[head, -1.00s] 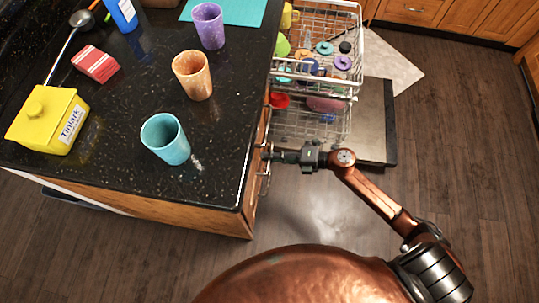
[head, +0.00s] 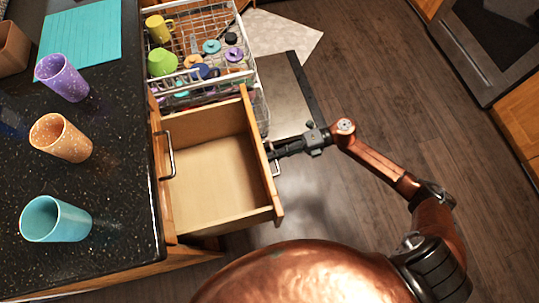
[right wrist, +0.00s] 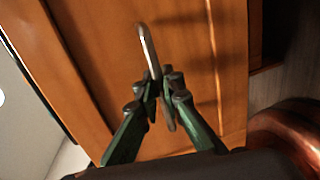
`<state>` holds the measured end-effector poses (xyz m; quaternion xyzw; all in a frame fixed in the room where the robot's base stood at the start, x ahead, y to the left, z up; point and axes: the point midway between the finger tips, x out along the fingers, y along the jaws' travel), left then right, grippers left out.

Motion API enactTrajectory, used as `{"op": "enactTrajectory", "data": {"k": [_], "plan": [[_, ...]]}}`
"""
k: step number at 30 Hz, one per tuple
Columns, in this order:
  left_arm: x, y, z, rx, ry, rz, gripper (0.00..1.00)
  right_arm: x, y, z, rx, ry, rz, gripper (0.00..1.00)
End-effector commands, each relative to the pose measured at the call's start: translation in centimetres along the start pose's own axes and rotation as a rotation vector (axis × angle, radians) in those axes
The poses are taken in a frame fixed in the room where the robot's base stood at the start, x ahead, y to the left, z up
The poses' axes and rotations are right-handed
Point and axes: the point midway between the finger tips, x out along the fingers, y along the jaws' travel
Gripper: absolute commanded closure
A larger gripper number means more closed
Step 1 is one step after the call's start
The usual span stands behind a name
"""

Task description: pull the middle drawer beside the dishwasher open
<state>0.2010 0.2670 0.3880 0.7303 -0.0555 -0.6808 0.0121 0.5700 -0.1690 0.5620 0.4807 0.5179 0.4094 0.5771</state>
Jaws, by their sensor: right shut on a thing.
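The wooden drawer (head: 222,215) beside the dishwasher stands far out from the counter cabinet, and its inside looks empty. Another handle (head: 169,157), on a closed front just under the counter edge, shows above the open drawer. My right gripper (head: 271,154) is at the outer face of the open drawer, shut on its metal handle (head: 277,167). In the right wrist view the fingers (right wrist: 160,88) close around the handle (right wrist: 147,45), whose one end sticks up past them in front of the wooden drawer front (right wrist: 185,40). My left gripper is not in view.
The dishwasher's racks (head: 205,45), pulled out with dishes, stand just behind the drawer, above its lowered door (head: 285,95). On the black counter (head: 110,190) stand a teal cup (head: 55,220), an orange cup (head: 60,138) and a purple cup (head: 62,78). Floor to the right is clear.

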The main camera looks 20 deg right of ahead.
Motion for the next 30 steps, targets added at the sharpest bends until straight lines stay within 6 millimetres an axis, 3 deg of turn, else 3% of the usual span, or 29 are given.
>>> {"op": "enactTrajectory", "data": {"k": [7,20,21,30], "plan": [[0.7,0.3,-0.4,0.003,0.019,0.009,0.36,-1.9,-0.5,0.3,-0.004,0.016,-0.003,1.0],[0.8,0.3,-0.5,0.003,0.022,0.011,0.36,-2.3,-0.6,0.3,-0.004,0.014,-0.002,1.0],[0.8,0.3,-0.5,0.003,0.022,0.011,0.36,-2.3,-0.6,0.3,-0.004,0.014,-0.002,0.92],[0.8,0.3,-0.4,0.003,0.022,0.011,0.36,-2.3,-0.5,0.2,-0.004,0.016,-0.001,0.74]]}}
